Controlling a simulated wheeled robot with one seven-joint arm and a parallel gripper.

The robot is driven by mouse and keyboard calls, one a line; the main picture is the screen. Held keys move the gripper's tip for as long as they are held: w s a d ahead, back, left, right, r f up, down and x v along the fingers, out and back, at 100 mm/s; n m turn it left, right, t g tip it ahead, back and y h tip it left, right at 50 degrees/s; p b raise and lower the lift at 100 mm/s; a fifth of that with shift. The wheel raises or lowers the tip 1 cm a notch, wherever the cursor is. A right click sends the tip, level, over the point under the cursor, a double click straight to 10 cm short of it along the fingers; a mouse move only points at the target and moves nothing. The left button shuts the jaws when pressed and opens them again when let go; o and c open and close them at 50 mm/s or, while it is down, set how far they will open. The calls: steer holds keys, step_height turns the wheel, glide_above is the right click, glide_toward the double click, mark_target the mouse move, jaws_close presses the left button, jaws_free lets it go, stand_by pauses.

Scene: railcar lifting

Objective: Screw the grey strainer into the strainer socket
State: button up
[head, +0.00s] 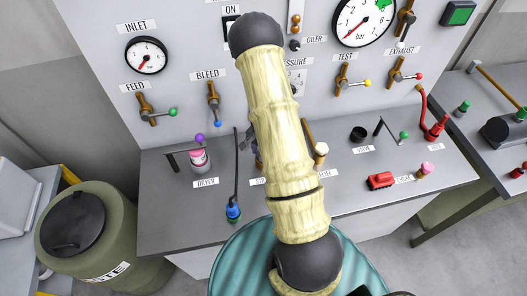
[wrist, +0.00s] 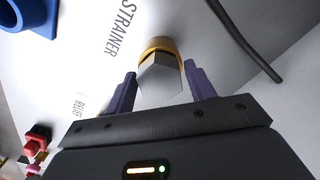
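In the wrist view the grey strainer (wrist: 160,78) shows as a hexagonal grey head between my gripper's (wrist: 160,72) two purple fingers. How deep the strainer sits in the ring cannot be seen. In the head view my arm hides the strainer, the socket and most of my gripper.
A dark cable (wrist: 243,42) runs close on the right in the wrist view, and a blue part (wrist: 36,15) is at upper left.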

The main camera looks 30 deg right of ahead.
steer(key=shift+f+n+b, duration=0.15)
steer(key=shift+n+b, duration=0.35)
steer(key=shift+n, duration=0.6)
steer(key=n+b, duration=0.1)
steer(key=n, duration=0.2)
steer(key=n+b, duration=0.1)
steer(key=n, duration=1.1)
steer(key=shift+r+p, duration=0.2)
steer(key=shift+p, duration=0.1)
steer(key=n+p, duration=0.1)
steer(key=n, duration=0.4)
steer(key=shift+r+n, duration=0.1)
steer(key=shift+n, duration=0.2)
steer(key=shift+n+p, duration=0.3)
steer(key=shift+n, duration=0.4)
steer(key=shift+c, duration=0.2)
